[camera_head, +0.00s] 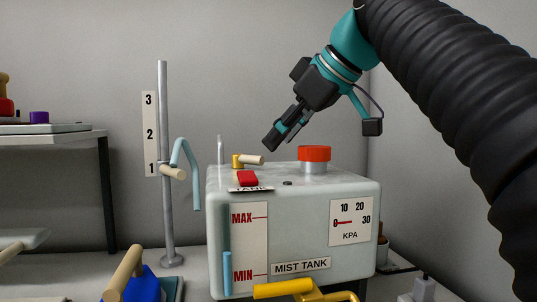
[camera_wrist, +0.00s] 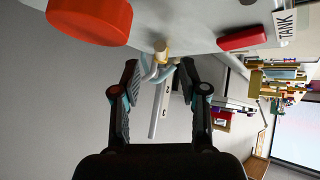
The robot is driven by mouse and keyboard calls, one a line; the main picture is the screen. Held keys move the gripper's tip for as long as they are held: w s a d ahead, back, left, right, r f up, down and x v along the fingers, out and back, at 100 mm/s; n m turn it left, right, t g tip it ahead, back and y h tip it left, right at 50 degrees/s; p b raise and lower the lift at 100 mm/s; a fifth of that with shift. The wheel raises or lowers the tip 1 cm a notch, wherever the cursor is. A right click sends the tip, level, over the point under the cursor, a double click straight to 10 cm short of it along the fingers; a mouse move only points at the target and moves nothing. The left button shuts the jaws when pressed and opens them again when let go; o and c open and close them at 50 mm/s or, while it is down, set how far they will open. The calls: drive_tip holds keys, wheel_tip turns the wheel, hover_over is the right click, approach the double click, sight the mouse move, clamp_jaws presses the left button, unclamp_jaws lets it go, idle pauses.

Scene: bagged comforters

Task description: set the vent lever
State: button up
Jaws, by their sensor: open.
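The pale mist tank (camera_head: 295,205) stands on the bench. On its top, a short brass fitting with a pale wooden handle (camera_head: 248,160) looks like the vent lever; the handle points right. My gripper (camera_head: 276,138) is open and empty, tilted down to the left, above and just right of this handle. In the wrist view, my gripper (camera_wrist: 159,70) has its fingers spread, with the wooden handle (camera_wrist: 161,48) beyond and between the tips. I cannot see any contact. The lever carries no readable marks.
Left of the tank stands a post (camera_head: 164,210) with a numbered plate and blue hose. The pressure gauge (camera_head: 350,222) needle points at 0. A yellow handle (camera_head: 283,289) lies in front.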

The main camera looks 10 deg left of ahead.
sight(263, 157)
drive_tip(key=shift+b+x, duration=0.4)
drive_tip(key=shift+x, duration=2.1)
clamp_jaws()
